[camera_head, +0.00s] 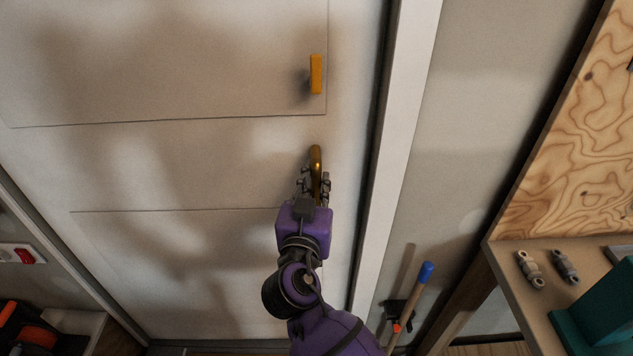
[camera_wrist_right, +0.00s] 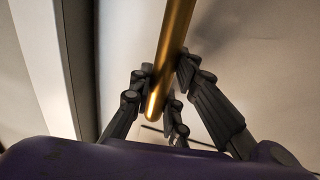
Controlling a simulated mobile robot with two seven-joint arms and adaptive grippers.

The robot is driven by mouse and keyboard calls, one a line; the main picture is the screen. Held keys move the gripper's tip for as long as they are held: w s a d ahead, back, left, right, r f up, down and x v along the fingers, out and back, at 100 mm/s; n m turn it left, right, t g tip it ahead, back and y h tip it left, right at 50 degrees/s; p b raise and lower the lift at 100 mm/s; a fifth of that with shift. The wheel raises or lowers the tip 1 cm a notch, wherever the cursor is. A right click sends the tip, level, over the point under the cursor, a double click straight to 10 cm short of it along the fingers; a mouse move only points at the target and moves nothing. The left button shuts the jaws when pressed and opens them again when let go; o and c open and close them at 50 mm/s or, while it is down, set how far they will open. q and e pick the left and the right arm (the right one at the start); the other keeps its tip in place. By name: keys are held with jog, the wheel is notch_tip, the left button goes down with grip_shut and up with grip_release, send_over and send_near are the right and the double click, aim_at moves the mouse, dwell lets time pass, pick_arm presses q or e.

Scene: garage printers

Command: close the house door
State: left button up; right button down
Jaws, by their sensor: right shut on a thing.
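The house door (camera_head: 180,165) is a pale panelled door that fills the left and middle of the head view. A brass handle (camera_head: 316,160) stands out from its right side. My right gripper (camera_head: 315,188) is at the lower part of this handle, its fingers on both sides. In the right wrist view the brass bar (camera_wrist_right: 172,55) runs down between the dark fingers of the gripper (camera_wrist_right: 165,92), which are shut on it. The door's right edge lies close along the white frame (camera_head: 400,130); I cannot tell whether it is fully flush. My left gripper is not in view.
A small yellow-orange piece (camera_head: 316,74) sits on the door above the handle. Right of the frame are a wall, a blue-ended stick (camera_head: 415,290) and a wooden bench (camera_head: 540,305) with small metal parts. A shelf with tools (camera_head: 40,330) stands at lower left.

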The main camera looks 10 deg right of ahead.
jog(key=shift+s+a+f+b, duration=0.25)
jog(key=shift+s+f+b, duration=0.1)
jog(key=shift+s, duration=0.25)
jog(key=shift+s+r+h, duration=0.15)
jog(key=shift+s+h, duration=0.15)
jog(key=shift+s, duration=0.05)
jog(key=shift+a+r, duration=0.15)
jog(key=shift+r, duration=0.05)
jog(key=c, duration=1.6)
grip_release()
jog(key=shift+c, duration=0.2)
jog(key=v, duration=0.7)
jog(key=shift+s, duration=0.25)
jog(key=shift+a, duration=0.1)
